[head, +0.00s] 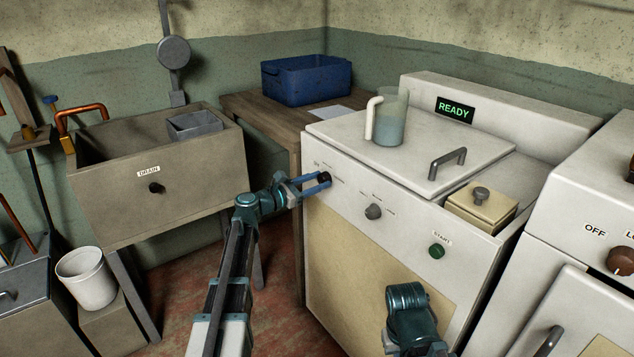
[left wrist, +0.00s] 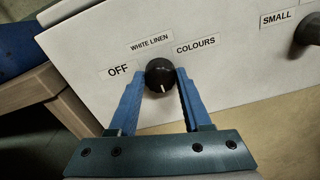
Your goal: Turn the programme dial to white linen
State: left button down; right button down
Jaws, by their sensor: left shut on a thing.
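The programme dial (left wrist: 160,75) is a small black knob on the white front panel of the washing machine (head: 343,196). In the left wrist view the labels OFF (left wrist: 118,70), WHITE LINEN (left wrist: 152,43) and COLOURS (left wrist: 196,47) stand around its upper side. A short white mark shows on the knob's lower face, away from all three labels. My left gripper (left wrist: 159,82) has its blue fingers on either side of the dial and is shut on it. It also shows in the head view (head: 325,180). My right arm shows at the bottom, without its fingers.
A grey knob (head: 373,212) and a green START button (head: 437,251) sit further right on the panel. A jug (head: 389,120) stands on the lid, before the READY display (head: 455,110). A stone sink (head: 157,200) stands left.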

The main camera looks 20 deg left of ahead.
pick_arm(q)
jog(key=m, duration=0.5)
jog(key=shift+m, duration=0.4)
jog(key=m, duration=0.5)
jog(key=shift+s+d+f+m, duration=0.1)
jog(key=shift+m, duration=0.5)
jog(key=shift+c, duration=1.7)
grip_release()
jog(key=shift+s, duration=0.1)
jog(key=v, duration=1.3)
jog(key=shift+s+a, duration=0.2)
jog(key=shift+a, duration=0.05)
